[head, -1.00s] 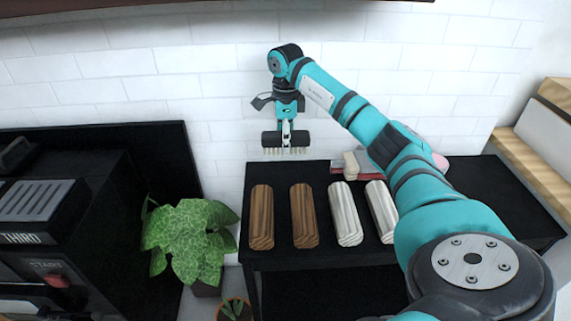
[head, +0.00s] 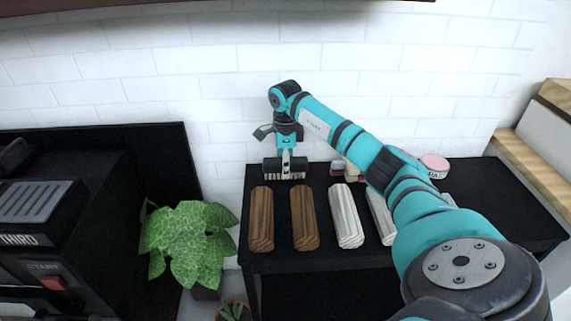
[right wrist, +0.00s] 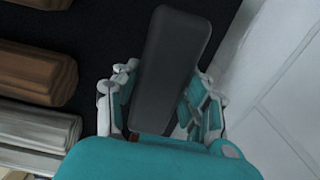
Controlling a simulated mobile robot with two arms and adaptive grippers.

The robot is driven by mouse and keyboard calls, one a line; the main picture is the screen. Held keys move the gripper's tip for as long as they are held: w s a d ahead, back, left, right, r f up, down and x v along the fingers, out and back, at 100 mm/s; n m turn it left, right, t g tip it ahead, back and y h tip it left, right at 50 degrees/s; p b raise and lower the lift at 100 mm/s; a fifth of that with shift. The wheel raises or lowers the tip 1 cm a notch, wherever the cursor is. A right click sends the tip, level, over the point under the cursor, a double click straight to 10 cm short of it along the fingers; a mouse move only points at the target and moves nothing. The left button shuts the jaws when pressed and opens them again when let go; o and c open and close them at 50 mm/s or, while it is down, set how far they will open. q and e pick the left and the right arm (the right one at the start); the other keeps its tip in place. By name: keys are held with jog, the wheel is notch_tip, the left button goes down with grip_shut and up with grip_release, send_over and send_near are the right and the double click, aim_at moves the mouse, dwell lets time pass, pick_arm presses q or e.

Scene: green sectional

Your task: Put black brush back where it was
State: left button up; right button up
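The black brush (head: 297,168) is held level with its pale bristles down, low at the back of the black table, behind the wooden blocks. In the right wrist view the brush (right wrist: 172,65) lies between the two finger assemblies. My right gripper (head: 286,160) is shut on the brush, with a finger in front of its middle; it also shows in the right wrist view (right wrist: 162,88). I cannot tell whether the bristles touch the table. My left gripper is not in view.
Two brown wooden blocks (head: 304,217) and two pale ones (head: 345,215) lie on the black table (head: 490,205). A pink-topped round container (head: 434,164) stands behind my arm. A leafy plant (head: 190,240) and a black machine (head: 45,240) are left. White brick wall stands behind.

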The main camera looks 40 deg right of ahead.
jog(key=o, duration=0.4)
jog(key=shift+r, duration=0.4)
notch_tip(320, 180, up, 6)
jog(key=shift+r+p, duration=0.15)
jog(key=shift+p, duration=0.25)
jog(key=shift+r, duration=0.35)
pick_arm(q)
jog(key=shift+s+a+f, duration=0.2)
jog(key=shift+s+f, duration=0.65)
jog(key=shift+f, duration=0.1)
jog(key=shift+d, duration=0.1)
